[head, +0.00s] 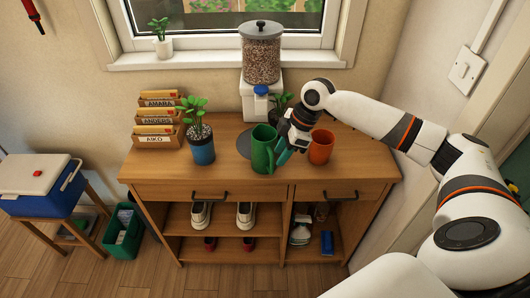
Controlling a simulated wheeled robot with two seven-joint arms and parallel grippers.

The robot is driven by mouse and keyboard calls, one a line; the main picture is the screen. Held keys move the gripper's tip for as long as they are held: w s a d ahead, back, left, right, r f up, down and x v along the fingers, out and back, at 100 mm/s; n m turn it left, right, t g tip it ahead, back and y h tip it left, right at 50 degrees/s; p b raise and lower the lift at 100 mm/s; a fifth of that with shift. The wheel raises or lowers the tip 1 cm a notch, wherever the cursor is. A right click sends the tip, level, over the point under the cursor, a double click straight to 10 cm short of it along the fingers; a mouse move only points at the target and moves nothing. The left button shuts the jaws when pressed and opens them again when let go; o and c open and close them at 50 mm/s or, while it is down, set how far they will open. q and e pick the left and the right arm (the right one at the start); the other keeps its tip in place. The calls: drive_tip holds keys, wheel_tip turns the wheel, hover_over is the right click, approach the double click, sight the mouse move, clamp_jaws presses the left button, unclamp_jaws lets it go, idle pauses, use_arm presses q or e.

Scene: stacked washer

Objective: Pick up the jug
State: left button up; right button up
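The green jug (263,152) stands upright on the wooden cabinet top, near its front edge and left of an orange pot. My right gripper (284,153) reaches down from the right to the jug's right side, where the handle side appears to be. Its teal-looking fingertips are close to the jug. The fingers are small and partly overlap the jug, so I cannot tell whether they are open or shut, or touching it. My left gripper is not in view.
The orange pot (321,147) stands just right of my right gripper. A dispenser (261,55) on a white stand is behind the jug. A potted plant in a blue pot (203,151) and wooden file boxes (158,138) stand to the left. The cabinet's (350,182) right top end is clear.

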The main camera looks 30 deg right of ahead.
sight(266, 155)
drive_tip(key=x, duration=0.2)
drive_tip(key=p+x, duration=0.1)
drive_tip(key=x, duration=0.2)
drive_tip(key=shift+w+f, duration=0.25)
drive_tip(key=shift+f, duration=0.05)
drive_tip(key=shift+c, duration=0.4)
drive_tip(key=shift+r, duration=0.1)
clamp_jaws()
